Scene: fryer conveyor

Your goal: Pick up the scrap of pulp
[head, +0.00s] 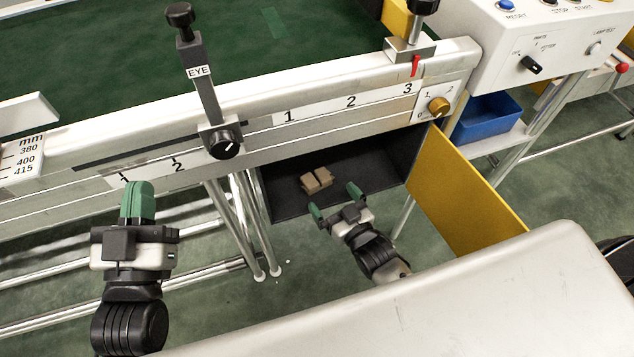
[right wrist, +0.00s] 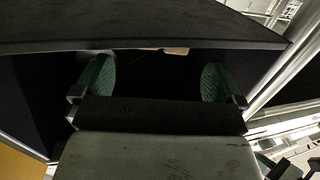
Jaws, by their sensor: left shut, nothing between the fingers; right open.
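The scrap of pulp (head: 316,180) is a small brown-grey lump that looks like two joined blocks. It lies inside a dark open compartment (head: 375,165) under the conveyor's side rail. A tan edge of it (right wrist: 176,51) shows at the top middle of the right wrist view, the rest hidden by the dark panel. My right gripper (head: 335,203) is open with green fingertips, at the compartment's front, just short of the scrap and apart from it. My left gripper (head: 138,203) is shut and empty, in front of the rail at the left.
A yellow door (head: 465,200) stands open at the compartment's right side. Metal legs (head: 250,225) stand left of it. The conveyor rail (head: 330,95) runs above, with a black EYE post (head: 205,90). A blue bin (head: 487,117) sits on a shelf at the right.

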